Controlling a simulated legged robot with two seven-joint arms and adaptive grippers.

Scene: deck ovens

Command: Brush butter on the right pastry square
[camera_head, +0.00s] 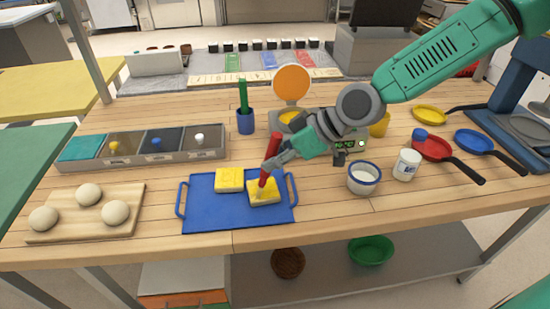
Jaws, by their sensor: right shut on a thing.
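Two yellow pastry squares lie side by side on a blue tray (205,216) with handles at both ends. The left pastry square (229,178) is uncovered. The right pastry square (268,194) lies a little nearer, under the brush. My right gripper (272,160) is shut on a red-handled brush (270,150). The brush is tilted, with its lower tip at the left part of the right square. Whether the bristles touch the surface is hard to tell. My left gripper is not in view.
A white bowl with a blue rim (364,178) and a white cup (407,164) stand right of the tray. Dough balls on a board (70,222) lie at left. Coloured pans (446,154) are at right.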

